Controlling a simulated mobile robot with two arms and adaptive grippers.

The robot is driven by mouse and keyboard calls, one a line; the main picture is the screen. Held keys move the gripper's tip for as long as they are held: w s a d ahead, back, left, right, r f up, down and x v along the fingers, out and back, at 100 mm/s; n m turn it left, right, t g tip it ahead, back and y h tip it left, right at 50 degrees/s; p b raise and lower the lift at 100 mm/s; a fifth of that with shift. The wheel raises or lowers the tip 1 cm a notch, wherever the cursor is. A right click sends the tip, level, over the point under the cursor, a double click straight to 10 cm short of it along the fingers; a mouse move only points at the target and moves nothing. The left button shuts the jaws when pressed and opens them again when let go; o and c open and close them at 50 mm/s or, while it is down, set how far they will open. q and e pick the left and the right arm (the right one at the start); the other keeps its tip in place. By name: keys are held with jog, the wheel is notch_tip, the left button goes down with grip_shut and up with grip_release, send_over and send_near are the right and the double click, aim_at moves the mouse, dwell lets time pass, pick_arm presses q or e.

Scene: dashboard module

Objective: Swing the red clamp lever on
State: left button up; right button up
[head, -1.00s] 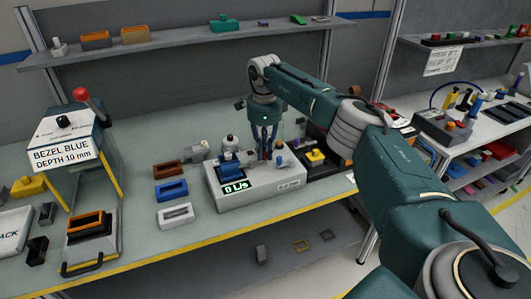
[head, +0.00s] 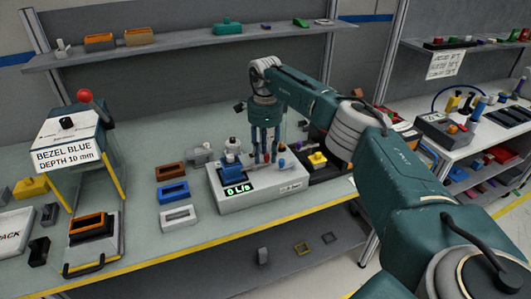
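A grey tester (head: 262,197) with a green "0 L/s" display stands on the bench. A blue fitting (head: 231,166) sits on its top left. A small red part (head: 267,158), which may be the clamp lever, shows at the fingertips of my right gripper. My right gripper (head: 265,157) points down over the tester, its fingers spread with a gap between them. The fingers partly hide the red part, so I cannot tell if they touch it. A red ball-topped lever (head: 84,95) stands on the machine at the left. My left gripper is not in view.
Brown, blue and white bezels (head: 174,192) lie left of the tester. A dark tray with a yellow part (head: 317,159) stands close on its right. The bezel machine (head: 75,150) is at far left. Bench front is clear.

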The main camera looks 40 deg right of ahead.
jog(key=shift+d, duration=0.1)
jog(key=shift+r, duration=0.15)
notch_tip(320, 180, up, 12)
dwell(0.3)
jog(key=shift+s+f, duration=0.1)
jog(key=shift+f, duration=0.15)
